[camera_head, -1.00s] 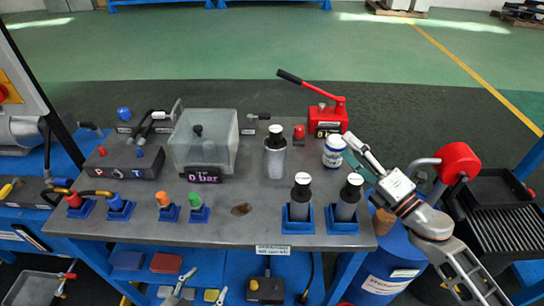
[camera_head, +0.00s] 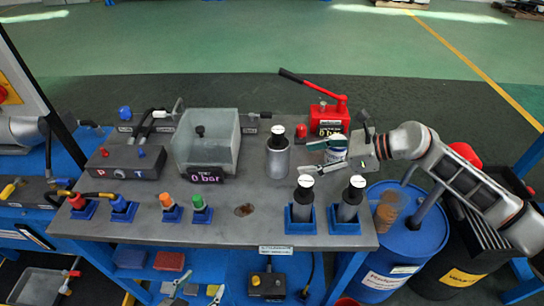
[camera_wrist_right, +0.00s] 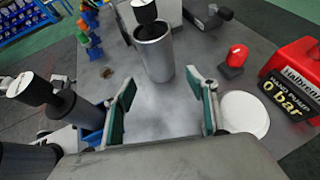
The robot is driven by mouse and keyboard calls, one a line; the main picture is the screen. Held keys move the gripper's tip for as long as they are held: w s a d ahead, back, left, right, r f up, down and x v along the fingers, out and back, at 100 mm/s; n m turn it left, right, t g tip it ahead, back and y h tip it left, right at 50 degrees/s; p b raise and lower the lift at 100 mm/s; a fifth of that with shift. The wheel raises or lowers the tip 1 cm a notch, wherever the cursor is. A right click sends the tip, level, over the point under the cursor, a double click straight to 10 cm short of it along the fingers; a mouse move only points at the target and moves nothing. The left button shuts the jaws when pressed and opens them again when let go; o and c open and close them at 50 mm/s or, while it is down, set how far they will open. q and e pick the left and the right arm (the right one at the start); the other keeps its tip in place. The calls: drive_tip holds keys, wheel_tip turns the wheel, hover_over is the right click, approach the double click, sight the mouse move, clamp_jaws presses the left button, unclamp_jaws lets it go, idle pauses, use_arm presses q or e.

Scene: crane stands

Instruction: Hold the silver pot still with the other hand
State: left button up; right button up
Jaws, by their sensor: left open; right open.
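The silver pot (camera_head: 277,157), a metal cylinder with a black and white top, stands upright on the grey bench. My right gripper (camera_head: 311,157) is open and empty just right of it, with its fingers pointing left at it. In the right wrist view the pot (camera_wrist_right: 154,58) stands ahead of the open fingers (camera_wrist_right: 165,90), roughly in line with the gap. The fingers look apart from it. My left gripper (camera_head: 198,290) shows only in part at the bottom edge, open, below the bench front and well away from the pot.
A red hand pump (camera_head: 327,117) and a small red knob (camera_head: 300,131) stand behind. Two black-topped cylinders (camera_head: 303,205) (camera_head: 348,205) sit in blue holders in front. A clear box (camera_head: 207,150) is left of the pot.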

sight(288, 161)
drive_tip(key=b+x, duration=0.2)
drive_tip(key=x, duration=0.7)
drive_tip(key=shift+w+a+f, duration=0.1)
drive_tip(key=shift+a+f, duration=0.1)
drive_tip(key=shift+a, duration=0.15)
drive_tip(key=c, duration=0.9)
idle(0.4)
drive_tip(key=o, duration=1.1)
